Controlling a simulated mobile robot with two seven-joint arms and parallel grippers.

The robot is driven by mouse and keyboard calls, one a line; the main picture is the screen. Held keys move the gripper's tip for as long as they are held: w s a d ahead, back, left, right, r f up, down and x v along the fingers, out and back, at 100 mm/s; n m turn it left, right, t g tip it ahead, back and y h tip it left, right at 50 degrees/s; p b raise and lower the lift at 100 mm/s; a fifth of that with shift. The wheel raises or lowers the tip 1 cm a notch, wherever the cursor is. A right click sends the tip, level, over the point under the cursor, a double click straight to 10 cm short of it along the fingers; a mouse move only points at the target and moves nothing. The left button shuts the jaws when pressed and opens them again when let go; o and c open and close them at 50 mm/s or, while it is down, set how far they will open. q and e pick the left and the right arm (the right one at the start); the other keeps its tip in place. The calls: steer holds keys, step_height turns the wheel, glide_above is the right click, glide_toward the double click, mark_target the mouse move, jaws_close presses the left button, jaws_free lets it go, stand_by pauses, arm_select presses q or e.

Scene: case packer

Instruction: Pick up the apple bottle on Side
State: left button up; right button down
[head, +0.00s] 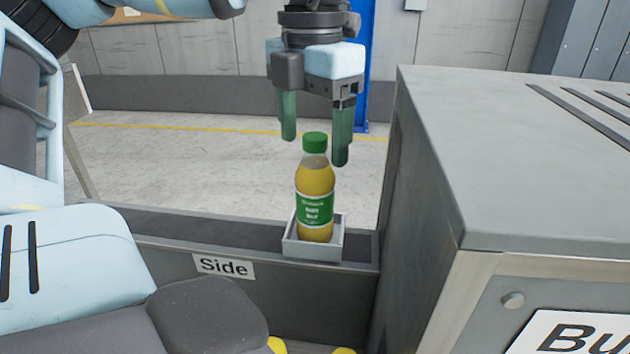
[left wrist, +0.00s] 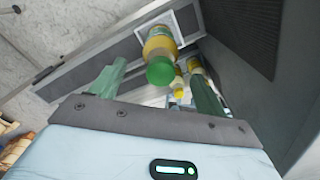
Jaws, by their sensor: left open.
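The apple bottle (head: 315,190), with yellow juice, a green cap and a green label, stands upright in a small grey holder (head: 313,251) on the ledge marked Side (head: 224,266). My left gripper (head: 315,140) is open and points down over the bottle. Its green fingers are on either side of the cap in the head view, at or just above cap height. In the left wrist view the bottle (left wrist: 161,52) shows cap-first, beyond and between the open fingers (left wrist: 155,85). No contact is visible. My right gripper is not in view.
A large grey cabinet (head: 520,160) stands close to the right of the bottle. More yellow bottles (left wrist: 179,88) show below the ledge in the left wrist view. A blue post (head: 364,70) stands behind. The ledge left of the holder is clear.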

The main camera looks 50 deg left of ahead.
mark_target(315, 166)
arm_select(q)
steer(key=shift+w+f+p, duration=0.15)
steer(key=shift+f, duration=1.15)
steer(key=shift+w+f+p, duration=0.1)
steer(key=shift+f+p, duration=0.05)
steer(key=shift+f, duration=1.1)
